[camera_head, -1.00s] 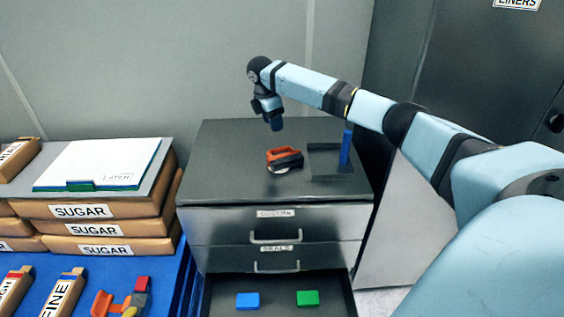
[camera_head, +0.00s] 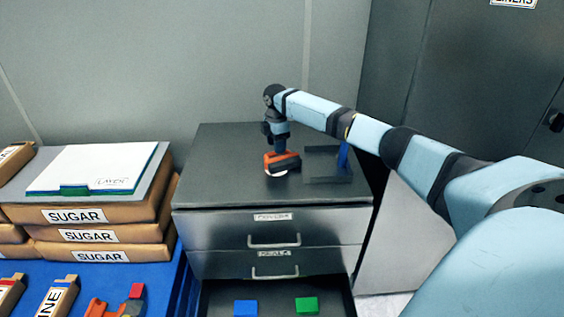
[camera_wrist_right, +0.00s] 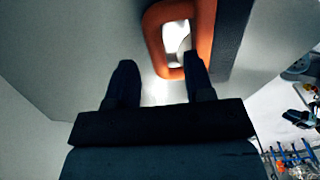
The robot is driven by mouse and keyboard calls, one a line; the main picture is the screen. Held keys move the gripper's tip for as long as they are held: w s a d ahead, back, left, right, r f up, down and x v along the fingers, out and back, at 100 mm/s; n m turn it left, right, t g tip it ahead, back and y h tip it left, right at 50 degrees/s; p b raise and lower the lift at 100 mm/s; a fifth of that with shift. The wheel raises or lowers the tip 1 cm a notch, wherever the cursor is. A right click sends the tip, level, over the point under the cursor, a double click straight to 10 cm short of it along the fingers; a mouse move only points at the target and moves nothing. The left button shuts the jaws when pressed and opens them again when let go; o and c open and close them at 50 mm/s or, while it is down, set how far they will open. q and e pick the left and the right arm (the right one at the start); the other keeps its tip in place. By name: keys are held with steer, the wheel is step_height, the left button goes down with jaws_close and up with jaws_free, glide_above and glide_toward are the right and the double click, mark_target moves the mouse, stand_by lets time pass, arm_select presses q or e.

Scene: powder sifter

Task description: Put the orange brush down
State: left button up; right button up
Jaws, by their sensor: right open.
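An orange loop-shaped item with a dark block along it, possibly the orange brush (camera_head: 272,159), lies on the dark cabinet top. It also shows in the right wrist view (camera_wrist_right: 204,28). My right gripper (camera_head: 281,152) points down just above it. In the wrist view the open fingers (camera_wrist_right: 159,60) are offset to the left of the loop; the right finger overlaps its lower end. I see nothing held between them, and cannot tell whether the finger touches it. Another orange piece (camera_head: 97,308) lies on the blue table, partly cut off. My left gripper is not in view.
Beside the item on the cabinet (camera_head: 225,160) is a dark tray (camera_head: 325,178) with a blue upright post (camera_head: 343,157). The open lower drawer holds a blue block (camera_head: 245,308) and a green block (camera_head: 306,305). Sugar bags (camera_head: 95,236) are stacked at left.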

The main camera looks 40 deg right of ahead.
steer(key=f, duration=0.3)
steer(key=shift+w+f, duration=0.2)
steer(key=shift+f, duration=0.15)
jaws_close()
steer(key=shift+r, duration=0.1)
